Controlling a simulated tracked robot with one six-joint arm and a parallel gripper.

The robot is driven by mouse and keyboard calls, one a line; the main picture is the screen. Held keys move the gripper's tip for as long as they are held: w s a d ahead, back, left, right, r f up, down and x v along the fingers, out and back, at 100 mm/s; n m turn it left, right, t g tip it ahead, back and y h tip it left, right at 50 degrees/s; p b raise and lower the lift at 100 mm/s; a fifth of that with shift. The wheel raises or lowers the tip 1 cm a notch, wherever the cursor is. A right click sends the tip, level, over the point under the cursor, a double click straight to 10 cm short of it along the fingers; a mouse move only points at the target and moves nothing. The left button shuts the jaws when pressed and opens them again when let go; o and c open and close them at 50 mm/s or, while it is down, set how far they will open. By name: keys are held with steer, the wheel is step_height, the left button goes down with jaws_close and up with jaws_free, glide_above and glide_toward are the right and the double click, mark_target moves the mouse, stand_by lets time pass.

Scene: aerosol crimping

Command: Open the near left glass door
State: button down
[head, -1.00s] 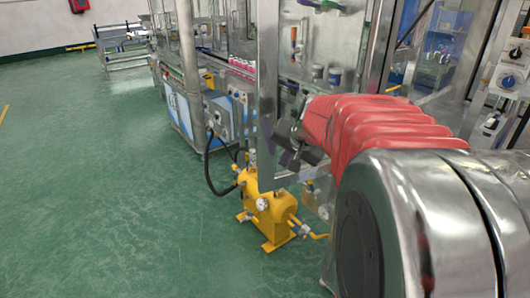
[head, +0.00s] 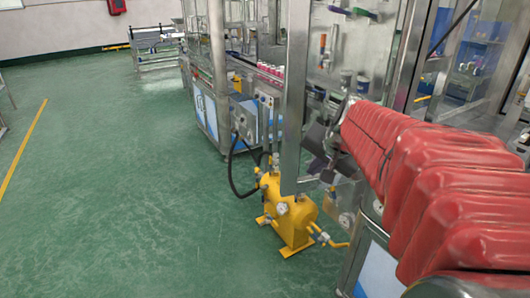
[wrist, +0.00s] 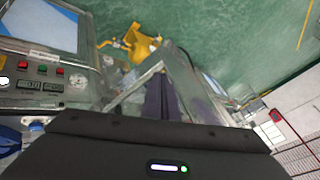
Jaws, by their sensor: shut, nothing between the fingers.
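The near left glass door has a metal frame whose upright (head: 296,100) stands above the yellow tank in the head view. The door appears to stand out at an angle from the machine. My gripper (head: 322,148) is dark and shut, just right of this upright, partly hidden by the red-sleeved arm. In the wrist view the closed fingers (wrist: 163,97) lie close to a metal frame corner of the door (wrist: 168,62). I cannot tell whether they touch it. The fingers hold nothing.
The yellow tank (head: 290,218) with a gauge and hoses stands on the floor below the door. A control panel (wrist: 40,84) with buttons is at left in the wrist view. A filling line (head: 240,90) stands farther back. The green floor (head: 120,190) at left is clear.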

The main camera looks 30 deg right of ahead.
steer(key=r, duration=0.1)
steer(key=s+a+r, duration=0.1)
steer(key=r, duration=0.1)
steer(key=s+a+r, duration=0.1)
steer(key=shift+s+a+r, duration=0.15)
steer(key=shift+a+r, duration=0.1)
steer(key=shift+r, duration=0.05)
steer(key=s+a+f+n, duration=0.5)
steer(key=s+a, duration=0.1)
steer(key=a, duration=0.4)
steer(key=s+a+f+n+g+y, duration=0.1)
steer(key=s+a+f+n, duration=0.4)
steer(key=a, duration=0.5)
steer(key=shift+s+a+f+n+g+y, duration=0.15)
steer(key=shift+s+f+n+g+y, duration=0.15)
steer(key=shift+s+n, duration=0.7)
steer(key=shift+s, duration=0.2)
steer(key=shift+m, duration=0.3)
